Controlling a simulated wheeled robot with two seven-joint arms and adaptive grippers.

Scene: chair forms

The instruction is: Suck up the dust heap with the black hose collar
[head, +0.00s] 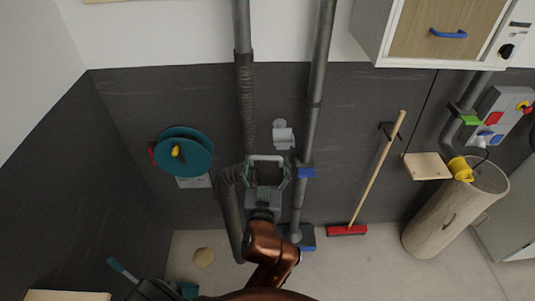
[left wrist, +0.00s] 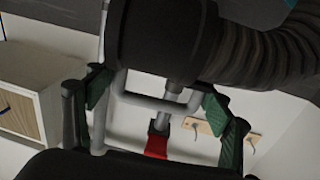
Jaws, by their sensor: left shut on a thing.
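My left gripper (head: 267,180) is in front of the dark wall in the head view, shut on the pale grey loop handle (left wrist: 160,104) of the black hose collar (left wrist: 160,38). Its green finger pads sit on either side of the handle in the left wrist view. The ribbed black hose (head: 245,100) hangs from a grey pipe and bends round beside the gripper; it also shows in the left wrist view (left wrist: 265,52). The tan dust heap (head: 203,257) lies on the floor, below and left of the gripper and apart from it. The collar's mouth is hidden.
A teal reel (head: 184,152) is on the wall at the left. A red broom (head: 347,230) leans on the wall, right of a grey pipe (head: 316,100). A pale cylinder (head: 450,212) stands farther right. Floor around the heap is mostly clear.

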